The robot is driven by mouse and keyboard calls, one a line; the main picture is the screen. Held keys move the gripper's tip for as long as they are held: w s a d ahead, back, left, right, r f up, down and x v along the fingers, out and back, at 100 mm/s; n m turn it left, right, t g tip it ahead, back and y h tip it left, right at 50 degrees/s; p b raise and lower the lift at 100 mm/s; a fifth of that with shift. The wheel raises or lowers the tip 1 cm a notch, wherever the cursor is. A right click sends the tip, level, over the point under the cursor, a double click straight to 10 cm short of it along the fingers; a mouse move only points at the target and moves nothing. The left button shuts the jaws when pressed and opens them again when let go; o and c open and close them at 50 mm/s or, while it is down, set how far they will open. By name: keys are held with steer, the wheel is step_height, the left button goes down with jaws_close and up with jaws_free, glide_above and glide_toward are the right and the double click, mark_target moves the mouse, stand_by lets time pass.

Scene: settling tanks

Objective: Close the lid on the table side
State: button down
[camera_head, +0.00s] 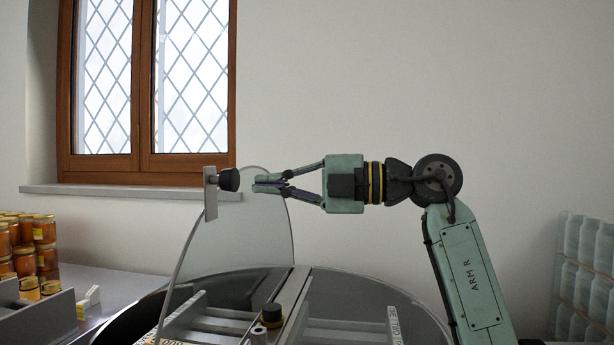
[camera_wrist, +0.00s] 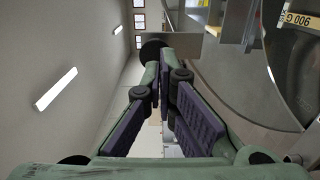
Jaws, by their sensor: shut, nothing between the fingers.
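The table-side lid (camera_head: 235,235) is a clear half-round panel standing raised, tilted up from the round tank (camera_head: 437,325). A metal bracket (camera_head: 210,192) with a black knob (camera_head: 229,179) sits at its upper edge. My gripper (camera_head: 268,184) is shut and empty, just right of the knob, with a small gap in the head view. In the wrist view, the knob (camera_wrist: 152,48) shows just beyond my fingertips (camera_wrist: 164,78). I cannot tell whether they touch. The other clear lid (camera_head: 360,295) lies flat on the tank's right half.
A crossbar (camera_head: 290,305) spans the tank top, with another black knob (camera_head: 271,313) near it. A grey table (camera_head: 115,283) at the left holds jars (camera_head: 44,230) and a grey tray (camera_head: 35,318). Clear stacked containers (camera_head: 585,270) stand at the right.

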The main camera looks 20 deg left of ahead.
mark_target(236, 183)
steer(key=shift+x, duration=1.55)
steer(key=shift+a+r+p, duration=0.1)
steer(key=shift+p, duration=0.2)
steer(key=f+p+x, duration=0.1)
steer(key=f+x, duration=0.1)
steer(key=x, duration=1.1)
steer(key=f+x, duration=0.3)
steer(key=x, duration=1)
steer(key=s+a+f+h, duration=0.1)
steer(key=a+f+h, duration=0.1)
steer(key=a+f, duration=0.5)
steer(key=s+a+f+t+h, duration=0.1)
steer(key=a+f, duration=0.7)
steer(key=f, duration=0.8)
steer(key=shift+s+h+p, duration=0.35)
steer(key=shift+s+h, duration=0.35)
steer(key=shift+s, duration=0.15)
steer(key=shift+a+r, duration=0.1)
steer(key=shift+r, duration=0.05)
